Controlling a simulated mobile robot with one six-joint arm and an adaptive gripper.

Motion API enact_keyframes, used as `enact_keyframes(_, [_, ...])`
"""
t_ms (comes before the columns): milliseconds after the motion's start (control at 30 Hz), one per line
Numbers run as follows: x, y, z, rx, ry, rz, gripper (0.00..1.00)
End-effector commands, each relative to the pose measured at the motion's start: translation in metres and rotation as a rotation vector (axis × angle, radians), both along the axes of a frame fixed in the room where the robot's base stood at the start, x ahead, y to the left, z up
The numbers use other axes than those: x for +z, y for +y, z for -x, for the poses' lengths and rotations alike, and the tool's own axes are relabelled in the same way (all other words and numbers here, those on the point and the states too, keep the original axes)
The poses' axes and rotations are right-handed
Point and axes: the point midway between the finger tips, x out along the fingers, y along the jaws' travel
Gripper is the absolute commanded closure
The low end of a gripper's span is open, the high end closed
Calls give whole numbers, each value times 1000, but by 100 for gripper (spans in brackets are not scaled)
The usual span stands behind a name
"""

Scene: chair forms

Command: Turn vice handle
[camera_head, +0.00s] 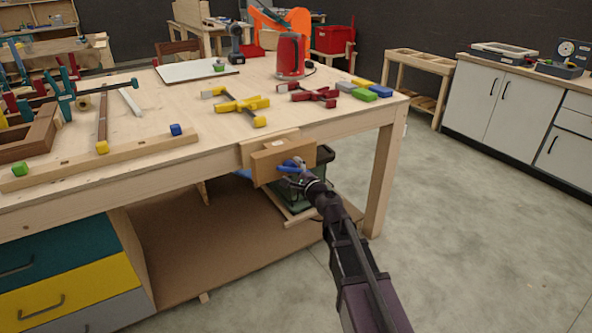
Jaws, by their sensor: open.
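The wooden vice (274,166) is fixed to the front edge of the workbench near its right end. Its front jaw is a light brown board. The vice handle (287,167) appears as a small blue part in front of that board, largely hidden by my gripper. My gripper (300,167) is at the handle, its open fingers close to or around the blue part. I cannot tell whether they touch it. My dark arm comes in from the lower right.
The workbench (160,112) holds yellow clamps (240,105), red clamps (309,95), coloured blocks (372,91) and a red-orange tool (290,55). A dark green bin (318,190) sits below the vice. Drawers (70,275) stand at lower left. The concrete floor (480,220) at right is clear.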

Motion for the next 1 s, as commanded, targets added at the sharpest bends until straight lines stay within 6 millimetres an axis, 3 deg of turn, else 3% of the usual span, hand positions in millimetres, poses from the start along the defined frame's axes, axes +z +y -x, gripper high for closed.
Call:
enact_keyframes(167, [0,-4,-1,-4,0,0,11])
enact_keyframes(400, [0,-7,-2,-8,0,0,79])
enact_keyframes(467, [0,-7,-2,-8,0,0,92])
enact_keyframes(1000, [0,-9,-2,-9,-93,136,92])
